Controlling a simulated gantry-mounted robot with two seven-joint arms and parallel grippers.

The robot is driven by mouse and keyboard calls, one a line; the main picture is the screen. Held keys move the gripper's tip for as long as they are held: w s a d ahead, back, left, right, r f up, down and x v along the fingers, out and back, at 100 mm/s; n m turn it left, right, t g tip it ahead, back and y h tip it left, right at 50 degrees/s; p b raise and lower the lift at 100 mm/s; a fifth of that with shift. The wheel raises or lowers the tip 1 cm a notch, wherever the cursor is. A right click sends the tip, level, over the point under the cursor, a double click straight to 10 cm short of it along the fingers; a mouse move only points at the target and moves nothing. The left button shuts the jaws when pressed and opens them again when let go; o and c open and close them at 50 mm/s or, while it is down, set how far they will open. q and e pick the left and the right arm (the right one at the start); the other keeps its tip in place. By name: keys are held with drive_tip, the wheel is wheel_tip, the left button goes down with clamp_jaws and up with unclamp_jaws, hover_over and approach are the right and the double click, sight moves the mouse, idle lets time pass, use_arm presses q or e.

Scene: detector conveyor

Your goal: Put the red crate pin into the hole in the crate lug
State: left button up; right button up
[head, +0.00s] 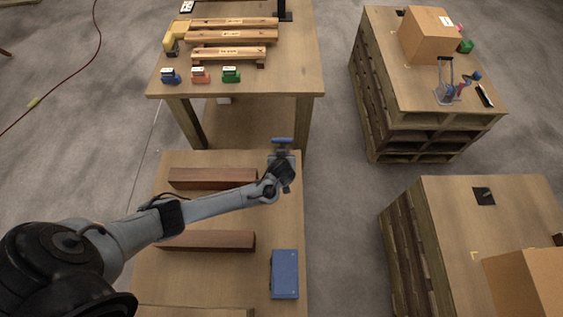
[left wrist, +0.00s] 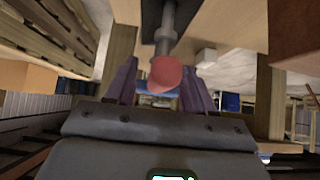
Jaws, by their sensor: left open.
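The red round end of what looks like the crate pin (left wrist: 165,73) shows in the left wrist view. It sits on a grey shaft (left wrist: 166,35) that meets a dark plate (left wrist: 146,12). My left gripper (left wrist: 155,85) is open, with one finger on each side of the red end; contact cannot be told. In the head view my left gripper (head: 283,160) is over the far right corner of the near table, where my arm hides the pin. I cannot make out the crate lug or its hole for certain. My right gripper is not in view.
The near table (head: 205,208) holds two brown bars (head: 212,178) and a blue box (head: 285,274). A blue bar (head: 282,140) shows just beyond my gripper. The far table (head: 300,70) carries wooden beams. Two pallet-based stands (head: 385,70) (head: 435,215) stand right, across open floor.

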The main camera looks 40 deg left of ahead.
use_arm(q)
drive_tip(key=shift+w+a+f, duration=0.2)
drive_tip(key=shift+w+f, duration=0.1)
drive_tip(key=shift+f, duration=0.1)
clamp_jaws()
drive_tip(key=shift+r, duration=0.15)
